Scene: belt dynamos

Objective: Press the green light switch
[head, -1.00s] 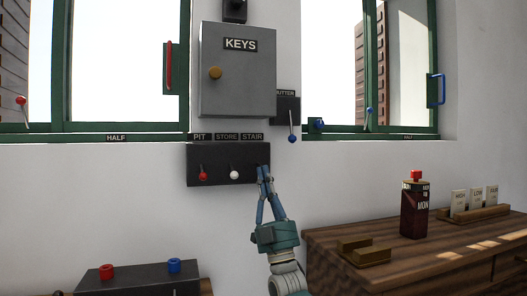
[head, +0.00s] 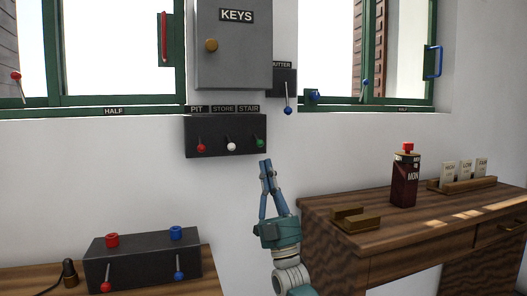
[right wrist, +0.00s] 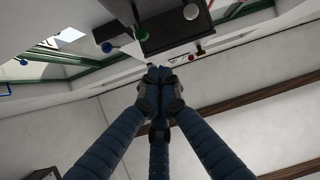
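The green light switch (head: 260,142) is a small lever with a green knob, at the right end of a dark wall box (head: 217,150) under the STAIR label. A red-knobbed lever (head: 201,147) and a white-knobbed one (head: 231,146) are beside it. My right gripper (head: 265,164) has its fingertips together and points up, just below the green knob in the head view, apart from it in the picture. In the right wrist view the green knob (right wrist: 140,33) shows above and left of the closed fingertips (right wrist: 158,75). My left gripper is out of view.
A grey KEYS cabinet (head: 234,65) hangs above the box, with a blue-knobbed shutter lever (head: 288,110) to the right. A wooden desk (head: 385,218) with a dark red bottle (head: 405,180) stands right. A black control box (head: 143,262) stands low left.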

